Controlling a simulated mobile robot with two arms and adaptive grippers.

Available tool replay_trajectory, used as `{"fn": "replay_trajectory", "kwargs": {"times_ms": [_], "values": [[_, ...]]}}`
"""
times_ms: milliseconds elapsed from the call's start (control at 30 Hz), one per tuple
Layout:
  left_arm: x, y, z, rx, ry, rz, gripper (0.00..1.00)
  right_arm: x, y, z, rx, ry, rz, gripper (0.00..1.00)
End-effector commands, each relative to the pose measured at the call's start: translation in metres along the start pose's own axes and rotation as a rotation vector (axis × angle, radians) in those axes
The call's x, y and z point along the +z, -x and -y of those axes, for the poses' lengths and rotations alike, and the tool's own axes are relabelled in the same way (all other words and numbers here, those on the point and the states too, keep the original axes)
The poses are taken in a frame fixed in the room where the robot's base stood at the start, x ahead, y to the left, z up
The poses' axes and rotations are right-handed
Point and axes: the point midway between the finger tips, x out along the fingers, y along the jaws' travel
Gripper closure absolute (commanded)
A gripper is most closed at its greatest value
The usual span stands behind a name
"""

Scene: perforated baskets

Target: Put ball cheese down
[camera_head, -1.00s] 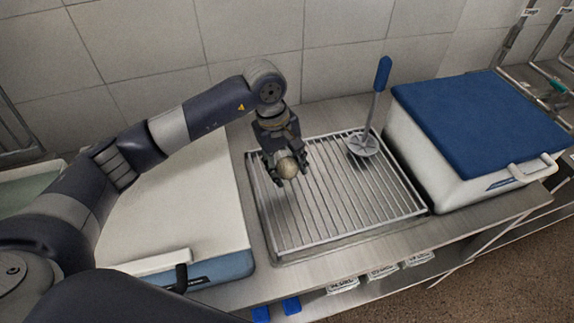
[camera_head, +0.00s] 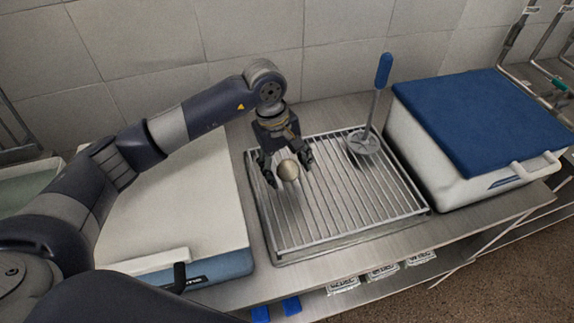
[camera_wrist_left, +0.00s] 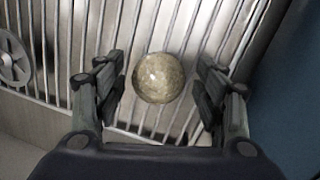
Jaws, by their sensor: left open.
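The ball cheese (camera_head: 288,170) is a small round tan ball at the left part of the wire rack (camera_head: 345,203). It also shows in the left wrist view (camera_wrist_left: 159,78), between the fingers with a gap on both sides. My left gripper (camera_head: 289,172) points down over the rack and is open around the ball. In the left wrist view its fingers (camera_wrist_left: 160,90) stand apart and do not touch the ball. The ball appears to rest on the rack's bars; the exact contact is hidden. My right gripper is out of view.
A strainer tool with a blue handle (camera_head: 383,72) stands at the rack's back right. A white box with a blue lid (camera_head: 480,120) is to the right, and another white-topped box (camera_head: 180,215) is to the left. The rack's front and right parts are clear.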

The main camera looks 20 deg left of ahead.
Motion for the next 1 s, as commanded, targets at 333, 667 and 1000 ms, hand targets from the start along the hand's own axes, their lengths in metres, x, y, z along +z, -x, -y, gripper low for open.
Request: {"fn": "replay_trajectory", "kwargs": {"times_ms": [333,667,1000], "values": [[-0.001,0.047,-0.003,0.007,-0.002,-0.006,0.36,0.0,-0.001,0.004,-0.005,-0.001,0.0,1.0],[0.0,0.114,-0.002,0.004,0.0,-0.002,0.36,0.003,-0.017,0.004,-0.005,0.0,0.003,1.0],[0.001,0.132,-0.002,0.001,0.001,0.0,0.36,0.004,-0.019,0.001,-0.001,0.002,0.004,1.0]]}}
